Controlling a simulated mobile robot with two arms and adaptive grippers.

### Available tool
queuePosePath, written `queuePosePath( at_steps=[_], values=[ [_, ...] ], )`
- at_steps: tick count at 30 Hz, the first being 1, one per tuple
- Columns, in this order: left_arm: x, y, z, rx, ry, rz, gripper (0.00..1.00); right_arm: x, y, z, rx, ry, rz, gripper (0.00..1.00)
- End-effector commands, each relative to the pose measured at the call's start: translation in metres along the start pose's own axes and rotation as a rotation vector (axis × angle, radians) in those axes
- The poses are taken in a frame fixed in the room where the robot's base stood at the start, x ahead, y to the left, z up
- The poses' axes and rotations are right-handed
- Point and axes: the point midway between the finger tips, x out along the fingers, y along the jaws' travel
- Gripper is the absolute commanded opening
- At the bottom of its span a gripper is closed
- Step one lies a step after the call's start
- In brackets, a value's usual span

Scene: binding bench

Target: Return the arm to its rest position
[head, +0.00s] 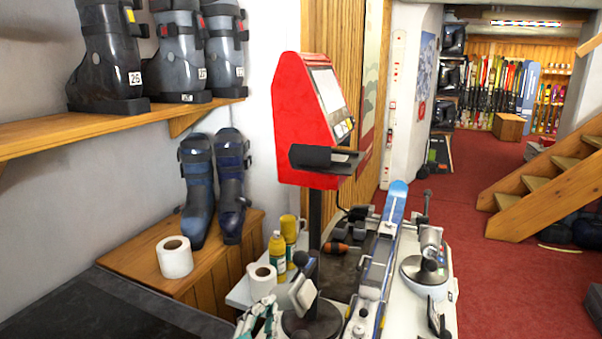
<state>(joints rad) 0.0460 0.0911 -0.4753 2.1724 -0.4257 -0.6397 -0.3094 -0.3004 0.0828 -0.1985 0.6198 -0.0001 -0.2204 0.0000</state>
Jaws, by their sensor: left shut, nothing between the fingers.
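My left gripper (262,315) shows only in part at the bottom edge of the head view, left of the bench's middle. It is shut and empty, low beside the near end of the white bench (407,313). Most of my left arm is out of the picture. My right gripper is not in view.
A dark round-based stand (311,322) is close right of the gripper. A paper roll (262,281) and yellow bottles (277,252) stand behind it. A red machine (302,120) rises on a post. A ski (379,265) lies along the bench.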

Motion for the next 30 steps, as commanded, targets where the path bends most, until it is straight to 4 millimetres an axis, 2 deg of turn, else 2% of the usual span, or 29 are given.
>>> queuePosePath(
  at_steps=[1,3,6,9,15,25,30],
  values=[
    [-0.017,0.011,0.037,-0.078,-0.122,0.047,0.0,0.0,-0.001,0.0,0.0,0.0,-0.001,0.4],
    [-0.043,0.025,0.082,-0.181,-0.286,0.108,0.0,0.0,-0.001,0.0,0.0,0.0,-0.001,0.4],
    [-0.09,0.047,0.135,-0.314,-0.509,0.187,0.0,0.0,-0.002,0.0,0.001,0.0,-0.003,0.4],
    [-0.137,0.065,0.171,-0.415,-0.694,0.249,0.0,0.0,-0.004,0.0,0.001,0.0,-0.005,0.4],
    [-0.21,0.087,0.206,-0.538,-0.952,0.33,0.0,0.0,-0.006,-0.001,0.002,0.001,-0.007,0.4],
    [-0.309,0.104,0.226,-0.655,-1.265,0.42,0.0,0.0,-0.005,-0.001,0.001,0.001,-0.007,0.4],
    [-0.297,0.136,0.26,-0.652,-1.278,0.43,0.0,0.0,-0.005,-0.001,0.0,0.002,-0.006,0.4]
  ],
)
